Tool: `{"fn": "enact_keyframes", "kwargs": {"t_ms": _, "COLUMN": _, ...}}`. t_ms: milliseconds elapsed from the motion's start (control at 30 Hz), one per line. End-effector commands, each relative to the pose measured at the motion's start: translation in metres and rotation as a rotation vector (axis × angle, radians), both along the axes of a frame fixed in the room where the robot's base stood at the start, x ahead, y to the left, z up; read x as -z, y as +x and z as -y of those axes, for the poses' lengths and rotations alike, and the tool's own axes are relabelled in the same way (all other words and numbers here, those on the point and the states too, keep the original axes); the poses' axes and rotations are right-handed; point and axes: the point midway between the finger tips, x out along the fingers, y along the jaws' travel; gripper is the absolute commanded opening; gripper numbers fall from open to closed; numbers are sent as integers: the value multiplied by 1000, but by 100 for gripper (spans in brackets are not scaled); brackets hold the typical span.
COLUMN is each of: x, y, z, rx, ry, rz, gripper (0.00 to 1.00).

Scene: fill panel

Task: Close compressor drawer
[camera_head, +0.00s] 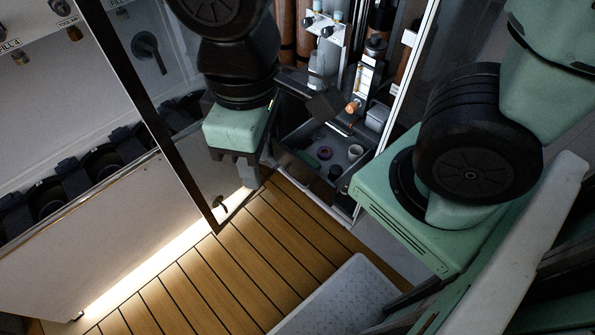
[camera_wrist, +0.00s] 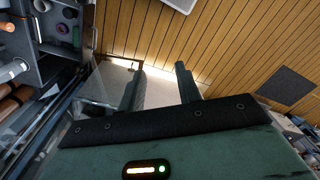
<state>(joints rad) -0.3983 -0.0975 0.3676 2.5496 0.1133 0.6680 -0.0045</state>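The compressor drawer (camera_head: 297,165) is dark grey and stands pulled out low in the cabinet in the head view. It holds a purple ring, a pale cup and other small parts. The drawer also shows at the upper left of the wrist view (camera_wrist: 62,68). My gripper (camera_head: 248,176) is just left of the drawer in the head view, pointing down. In the wrist view my gripper's two fingers (camera_wrist: 160,78) are apart with nothing between them. Whether my gripper touches the drawer front is hard to tell.
Brown cylinders and valves (camera_head: 325,35) stand above the drawer. A clear door with a dark frame (camera_head: 172,150) is at the left. The wooden floor (camera_head: 225,285) in front is mostly clear. A light textured step (camera_head: 345,300) lies at the bottom.

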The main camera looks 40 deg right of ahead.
Motion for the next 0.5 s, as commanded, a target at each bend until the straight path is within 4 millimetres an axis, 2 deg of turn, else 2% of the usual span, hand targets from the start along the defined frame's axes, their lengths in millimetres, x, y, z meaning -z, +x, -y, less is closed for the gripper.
{"fn": "enact_keyframes", "kwargs": {"t_ms": 33, "x": 18, "y": 3, "z": 1, "rx": -16, "ry": -17, "rz": -15, "gripper": 19}}
{"fn": "enact_keyframes", "kwargs": {"t_ms": 100, "x": 41, "y": 8, "z": 3, "rx": -50, "ry": -52, "rz": -43, "gripper": 0}}
{"fn": "enact_keyframes", "kwargs": {"t_ms": 267, "x": 108, "y": 29, "z": 14, "rx": -163, "ry": -176, "rz": -128, "gripper": 0}}
{"fn": "enact_keyframes", "kwargs": {"t_ms": 500, "x": 205, "y": 68, "z": 40, "rx": -331, "ry": -401, "rz": -252, "gripper": 0}}
